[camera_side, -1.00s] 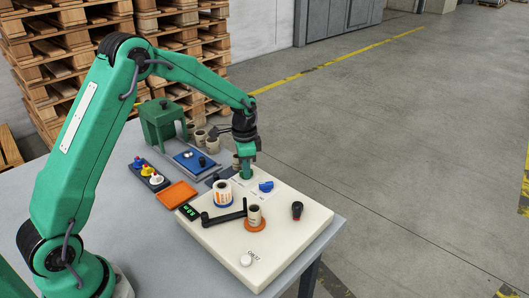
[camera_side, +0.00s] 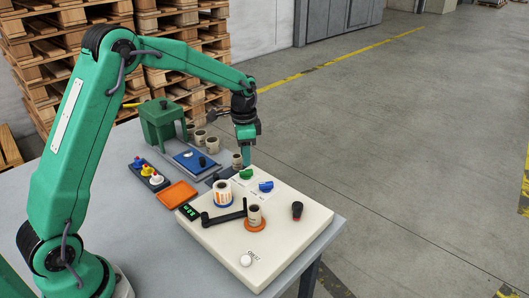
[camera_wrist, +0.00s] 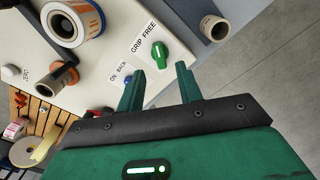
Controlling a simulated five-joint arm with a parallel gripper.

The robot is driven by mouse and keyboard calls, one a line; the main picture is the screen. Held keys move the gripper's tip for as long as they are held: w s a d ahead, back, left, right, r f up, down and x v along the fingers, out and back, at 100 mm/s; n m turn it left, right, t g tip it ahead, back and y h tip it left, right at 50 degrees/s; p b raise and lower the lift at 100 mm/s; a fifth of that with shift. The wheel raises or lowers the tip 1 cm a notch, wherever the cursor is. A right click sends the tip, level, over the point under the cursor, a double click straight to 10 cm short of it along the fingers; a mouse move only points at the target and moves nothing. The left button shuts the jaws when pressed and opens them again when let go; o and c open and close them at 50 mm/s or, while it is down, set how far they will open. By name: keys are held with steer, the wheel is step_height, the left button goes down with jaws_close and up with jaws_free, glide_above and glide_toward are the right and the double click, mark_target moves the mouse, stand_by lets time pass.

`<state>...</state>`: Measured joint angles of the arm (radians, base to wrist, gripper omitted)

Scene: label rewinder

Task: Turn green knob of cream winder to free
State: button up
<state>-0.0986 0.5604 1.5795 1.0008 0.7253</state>
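The cream winder (camera_side: 290,222) lies on the grey table. Its green knob (camera_side: 246,174) stands at the back corner, beside a blue knob (camera_side: 266,186). In the wrist view the green knob (camera_wrist: 160,57) has a white line on its top and sits beside the printed words GRIP FREE. I cannot tell for certain which word the line marks. My gripper (camera_side: 246,162) is above the green knob and apart from it. In the wrist view my gripper (camera_wrist: 159,69) is open and empty, its two fingers on either side of the knob's line of sight.
On the winder are a label roll (camera_side: 223,193), a black crank arm (camera_side: 222,217), a core on an orange disc (camera_side: 255,225), a dark red-topped knob (camera_side: 297,210) and a white button (camera_side: 246,260). An orange tray (camera_side: 176,195) and cardboard cores (camera_side: 199,137) are nearby.

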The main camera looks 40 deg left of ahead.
mark_target(245, 171)
steer(key=shift+r, duration=1.3)
steer(key=s+d+r+n+t, duration=0.3)
steer(key=s+r, duration=0.9)
steer(key=s+d+n+t, duration=0.2)
steer(key=s+n, duration=0.2)
steer(key=s, duration=1.2)
steer(key=shift+t, duration=0.3)
